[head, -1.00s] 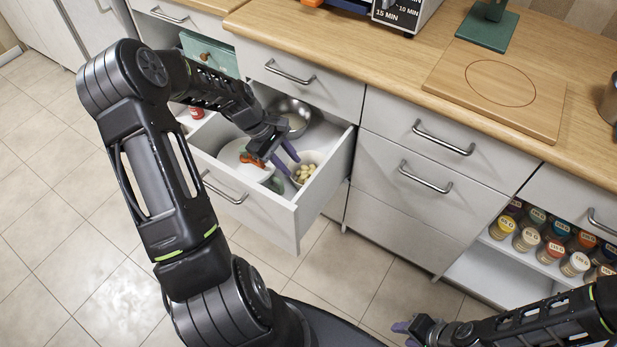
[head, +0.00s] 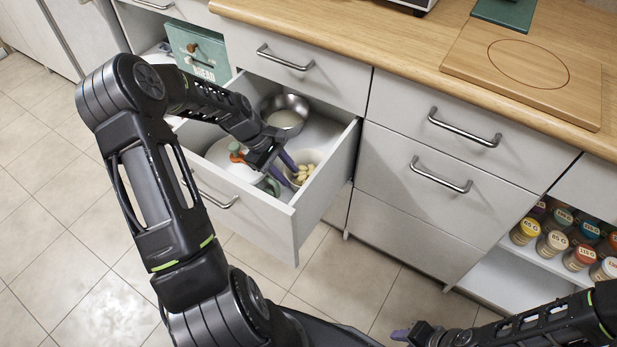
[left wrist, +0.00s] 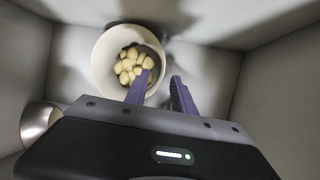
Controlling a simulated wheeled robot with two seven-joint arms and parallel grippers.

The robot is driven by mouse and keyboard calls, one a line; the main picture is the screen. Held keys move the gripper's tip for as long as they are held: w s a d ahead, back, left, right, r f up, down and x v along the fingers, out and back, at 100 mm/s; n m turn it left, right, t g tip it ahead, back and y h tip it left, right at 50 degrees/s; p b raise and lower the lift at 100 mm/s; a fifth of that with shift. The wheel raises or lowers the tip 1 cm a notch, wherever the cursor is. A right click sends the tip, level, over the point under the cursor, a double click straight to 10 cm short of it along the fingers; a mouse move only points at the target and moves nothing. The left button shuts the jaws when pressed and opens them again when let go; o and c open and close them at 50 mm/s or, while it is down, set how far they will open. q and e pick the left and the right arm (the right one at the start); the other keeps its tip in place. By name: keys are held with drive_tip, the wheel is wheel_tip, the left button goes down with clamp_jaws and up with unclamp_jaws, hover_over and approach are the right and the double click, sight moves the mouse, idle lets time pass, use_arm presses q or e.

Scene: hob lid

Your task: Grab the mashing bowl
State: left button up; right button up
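The mashing bowl (head: 314,158) looks like the cream bowl with several pale, potato-like pieces in it, in the front right part of the open drawer. It also shows in the left wrist view (left wrist: 103,62). My left gripper (head: 287,170) is at this bowl, pointing down, with its purple fingers apart. In the left wrist view the fingers (left wrist: 160,92) straddle the near right rim: one overlaps the bowl's inside, the other is outside it. I cannot tell whether either touches. My right gripper (head: 402,335) is low at the bottom edge, far from the bowl; its opening is unclear.
The drawer (head: 262,222) also holds a metal bowl (head: 285,112) at the back, a white round item, and orange and green things partly hidden by my gripper. Its walls stand close around. The wooden countertop (head: 400,55) is above. Jars (head: 555,235) fill an open shelf at right.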

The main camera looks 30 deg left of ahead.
use_arm(q)
drive_tip(key=shift+w+d+f, duration=0.1)
drive_tip(key=shift+d+f, duration=0.05)
drive_tip(key=shift+f, duration=0.2)
drive_tip(key=shift+b+x, duration=0.5)
drive_tip(key=shift+x, duration=2.15)
drive_tip(key=shift+d+r, duration=0.1)
drive_tip(key=shift+d, duration=0.05)
drive_tip(key=shift+c, duration=0.5)
clamp_jaws()
